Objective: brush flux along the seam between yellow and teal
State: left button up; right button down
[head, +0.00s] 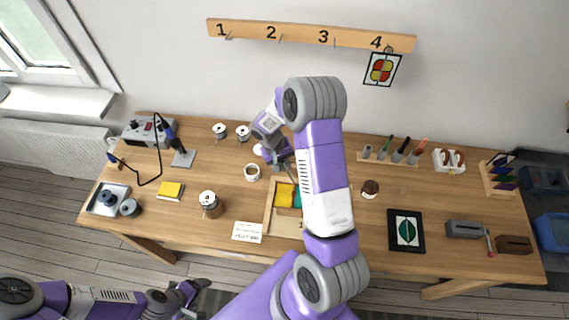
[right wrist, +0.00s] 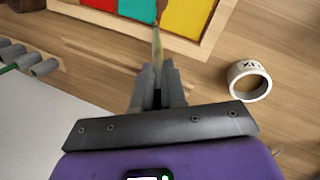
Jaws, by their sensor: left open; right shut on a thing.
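The stained-glass panel in its wooden frame (head: 268,211) lies on the bench, partly hidden by my right arm. Its yellow piece (head: 284,194) and a sliver of its teal piece (head: 298,198) show. In the right wrist view, the teal piece (right wrist: 138,10) and yellow piece (right wrist: 186,15) lie side by side. My right gripper (right wrist: 157,78) is shut on a thin brush (right wrist: 157,45) that points toward the seam between them. I cannot tell whether its brown tip touches. My left gripper (head: 190,289) is open and empty, low at the left, off the bench's front.
A white cup (head: 252,172) stands left of my right gripper and also shows in the right wrist view (right wrist: 249,81). A pen rack (head: 388,158) and dark pattern board (head: 406,231) lie right.

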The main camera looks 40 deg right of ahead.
jog(key=s+a+b, duration=0.4)
jog(key=s+a, duration=0.1)
jog(key=a, duration=0.1)
jog(key=shift+s+a, duration=0.2)
jog(key=shift+s, duration=0.05)
dwell(4.5)
jog(key=shift+r, duration=0.15)
notch_tip(320, 180, up, 6)
jog(key=p, duration=0.4)
dwell(0.4)
